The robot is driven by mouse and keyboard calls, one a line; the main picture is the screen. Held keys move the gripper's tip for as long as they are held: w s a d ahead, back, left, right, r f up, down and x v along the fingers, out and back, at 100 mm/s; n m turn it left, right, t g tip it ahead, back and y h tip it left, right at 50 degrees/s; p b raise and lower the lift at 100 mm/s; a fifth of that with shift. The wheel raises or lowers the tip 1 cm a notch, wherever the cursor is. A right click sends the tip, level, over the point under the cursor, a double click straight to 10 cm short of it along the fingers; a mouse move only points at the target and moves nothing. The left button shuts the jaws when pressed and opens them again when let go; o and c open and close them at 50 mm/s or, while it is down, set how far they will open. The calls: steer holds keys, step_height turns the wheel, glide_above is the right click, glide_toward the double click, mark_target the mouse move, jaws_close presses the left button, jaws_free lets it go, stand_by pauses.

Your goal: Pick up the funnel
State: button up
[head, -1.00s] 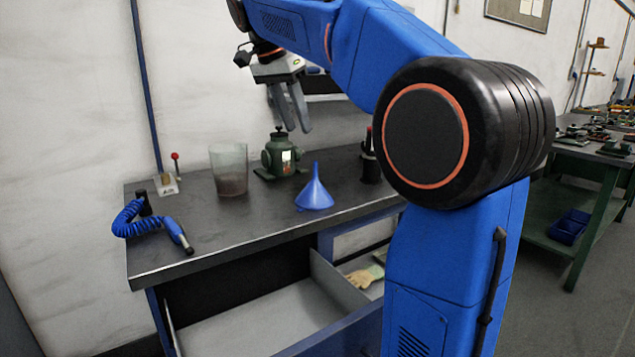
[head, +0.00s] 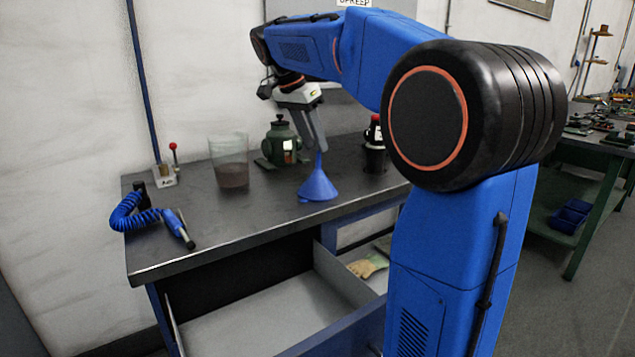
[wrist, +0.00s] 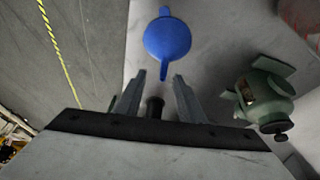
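The blue funnel (head: 318,187) stands mouth down on the dark bench, its stem pointing up, near the front edge. It also shows in the wrist view (wrist: 167,40), at the top centre. My gripper (head: 317,148) is above it, tilted, with its fingers reaching down to the stem. In the wrist view my gripper (wrist: 160,75) has its two fingers apart, with nothing held. The stem's tip appears in the gap between the fingertips; I cannot tell how deep it is. In the head view the fingers partly hide the stem's top.
A green valve-like pot (head: 282,146) stands behind left of the funnel, a clear beaker (head: 231,166) farther left. A black canister (head: 375,158) is close on the right. A coiled blue hose (head: 133,215) lies at the left end. The drawer (head: 265,311) below is open.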

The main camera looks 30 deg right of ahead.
mark_target(318, 156)
steer(key=shift+w+x, duration=0.2)
steer(key=shift+x, duration=1.25)
steer(key=shift+w+x, duration=0.15)
steer(key=shift+x, duration=1.3)
steer(key=shift+a, duration=0.15)
jaws_close()
